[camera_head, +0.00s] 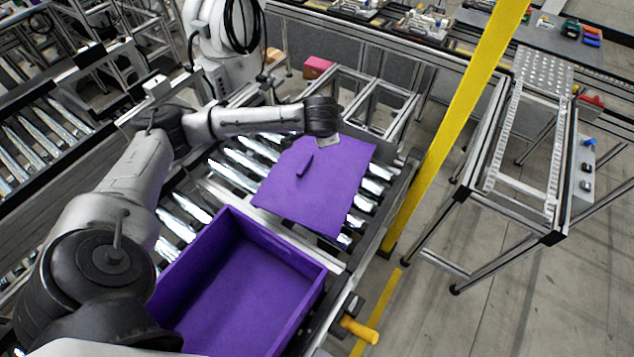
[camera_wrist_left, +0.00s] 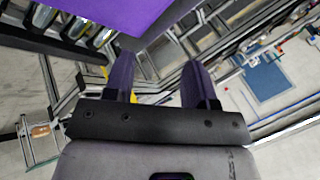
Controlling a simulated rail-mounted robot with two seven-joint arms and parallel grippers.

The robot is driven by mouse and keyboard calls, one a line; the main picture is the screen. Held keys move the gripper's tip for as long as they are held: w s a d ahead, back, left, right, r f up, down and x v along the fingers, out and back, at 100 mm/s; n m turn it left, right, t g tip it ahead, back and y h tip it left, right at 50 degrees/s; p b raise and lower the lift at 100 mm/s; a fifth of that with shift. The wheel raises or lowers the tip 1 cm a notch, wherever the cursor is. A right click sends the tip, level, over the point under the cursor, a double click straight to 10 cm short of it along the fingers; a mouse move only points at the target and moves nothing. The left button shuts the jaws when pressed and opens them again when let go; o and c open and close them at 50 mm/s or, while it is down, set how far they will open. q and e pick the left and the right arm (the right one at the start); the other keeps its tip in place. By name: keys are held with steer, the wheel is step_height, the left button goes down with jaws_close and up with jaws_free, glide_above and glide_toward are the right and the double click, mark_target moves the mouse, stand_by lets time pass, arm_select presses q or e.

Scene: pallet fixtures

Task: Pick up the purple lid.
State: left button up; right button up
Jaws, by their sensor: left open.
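The purple lid (camera_head: 332,185) is a flat square plate lying on the roller conveyor, with a small raised purple handle (camera_head: 304,164) on it. Part of the lid also shows at the top of the left wrist view (camera_wrist_left: 145,12). My left gripper (camera_head: 327,142) is at the far edge of the lid, beyond and to the right of the handle; its fingers are mostly hidden by the wrist. In the left wrist view, the two dark fingers (camera_wrist_left: 158,68) are apart with nothing between them. My right gripper is in neither view.
An open, empty purple box (camera_head: 312,262) stands on the conveyor nearer than the lid. A yellow post (camera_head: 445,120) rises to the right of the conveyor. A metal rack table (camera_head: 525,150) stands farther right. A yellow-handled part (camera_head: 360,330) sits at the conveyor's near right edge.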

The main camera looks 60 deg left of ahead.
arm_select(q)
steer(key=s+a+f+n+g, duration=0.2)
steer(key=a+f+n, duration=0.1)
steer(key=a, duration=0.2)
steer(key=n+g+h, duration=0.1)
steer(key=n+h, duration=0.3)
steer(key=n, duration=0.4)
glide_above(305, 163)
steer(key=d, duration=0.1)
steer(key=f, duration=1.2)
steer(key=shift+s+f+b, duration=0.15)
steer(key=shift+s+b, duration=0.15)
steer(key=shift+s, duration=0.05)
steer(key=shift+w+a+f, duration=0.1)
steer(key=shift+a+f, duration=0.05)
steer(key=shift+f, duration=0.7)
steer(key=shift+w+a+f, duration=0.1)
steer(key=shift+a+f, duration=0.1)
steer(key=shift+f, duration=0.7)
steer(key=shift+w+a+f, duration=0.1)
steer(key=shift+a+f, duration=0.05)
steer(key=shift+f, duration=0.7)
jaws_close()
